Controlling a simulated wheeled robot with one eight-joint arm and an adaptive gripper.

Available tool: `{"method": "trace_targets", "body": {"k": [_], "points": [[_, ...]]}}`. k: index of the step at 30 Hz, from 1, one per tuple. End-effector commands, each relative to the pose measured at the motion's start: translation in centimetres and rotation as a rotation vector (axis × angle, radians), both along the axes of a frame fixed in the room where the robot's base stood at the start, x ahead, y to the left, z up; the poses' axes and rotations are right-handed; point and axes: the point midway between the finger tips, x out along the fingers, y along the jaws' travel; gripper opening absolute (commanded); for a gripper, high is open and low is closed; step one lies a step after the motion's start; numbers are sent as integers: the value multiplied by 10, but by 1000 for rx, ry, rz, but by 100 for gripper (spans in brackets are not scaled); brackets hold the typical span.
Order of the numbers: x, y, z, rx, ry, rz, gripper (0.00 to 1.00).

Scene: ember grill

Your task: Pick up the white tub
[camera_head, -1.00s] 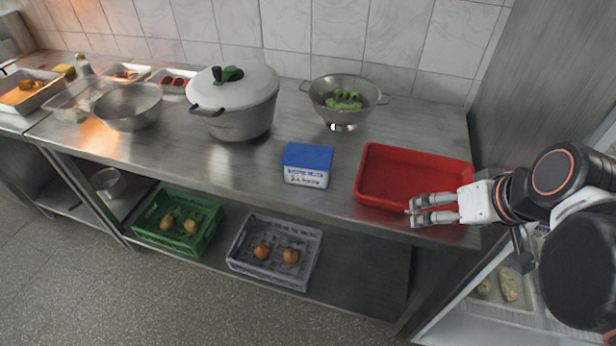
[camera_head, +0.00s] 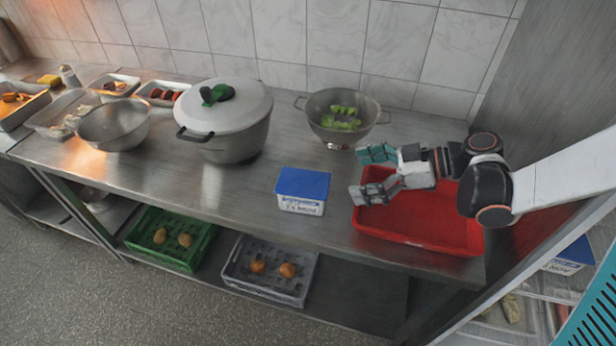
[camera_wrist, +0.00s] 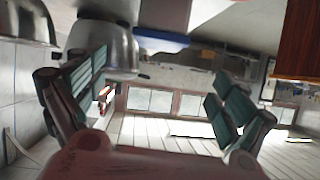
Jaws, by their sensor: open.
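The white tub (camera_head: 301,207) has a blue lid and dark print on its side. It stands upright on the steel counter, left of the red tray, in the head view. In the wrist view, a blue and white shape (camera_wrist: 160,41) near the top appears to be this tub, partly cut off. My gripper (camera_head: 368,174) is open and empty, to the right of the tub and apart from it, above the left part of the red tray. Its spread fingers (camera_wrist: 155,80) point left toward the tub's side in the head view.
The red tray (camera_head: 420,245) lies right of the tub. A colander (camera_head: 325,103) with green pieces stands behind, and a large lidded pot (camera_head: 235,145) stands left. The counter before the pot is clear. Another blue-lidded tub (camera_head: 568,262) sits low at the right.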

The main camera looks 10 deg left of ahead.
Motion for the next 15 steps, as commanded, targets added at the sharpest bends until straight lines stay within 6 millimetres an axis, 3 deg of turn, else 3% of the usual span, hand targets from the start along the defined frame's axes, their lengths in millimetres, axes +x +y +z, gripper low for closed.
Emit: {"method": "trace_targets", "body": {"k": [7,15], "points": [[1,13,-8,47,-50,49,93],[-1,59,-29,46,-49,51,93]]}}
